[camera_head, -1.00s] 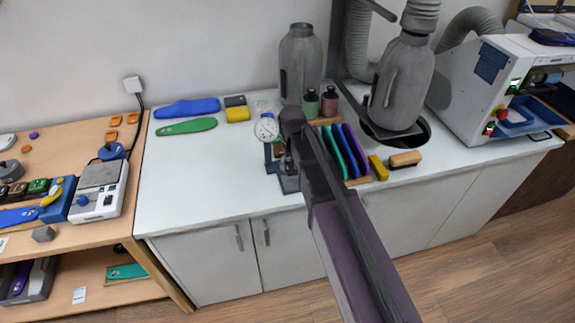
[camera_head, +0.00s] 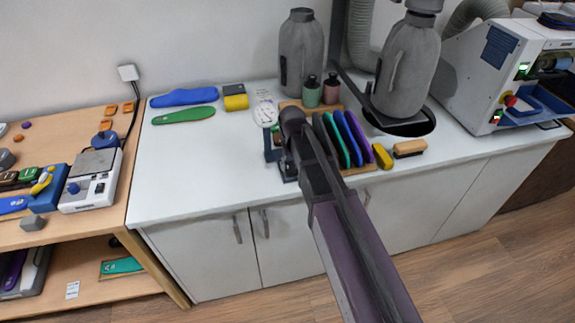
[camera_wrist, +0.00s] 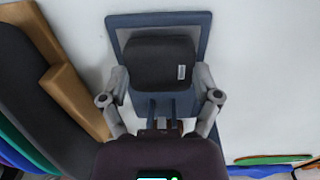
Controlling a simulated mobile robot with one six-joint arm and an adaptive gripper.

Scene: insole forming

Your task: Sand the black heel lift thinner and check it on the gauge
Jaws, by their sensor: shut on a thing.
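The black heel lift (camera_wrist: 163,62) is in the wrist view, a dark rounded pad with a small white label. My gripper (camera_wrist: 160,80) is shut on it, one finger at each side. The lift is over the blue-grey frame of the gauge (camera_wrist: 205,40); I cannot tell whether it touches it. In the head view the gauge's white dial (camera_head: 265,113) shows left of my arm, with part of its base (camera_head: 287,170) below. The dial reading is too small to tell. My arm hides the lift and the fingers in the head view.
A rack of upright coloured insoles (camera_head: 350,140) stands close right of my arm, with a yellow block (camera_head: 382,156) and a brush (camera_head: 409,148) beyond. Two bottles (camera_head: 311,95) stand behind. A white machine (camera_head: 490,80) is at right. The counter's left front (camera_head: 200,170) is clear.

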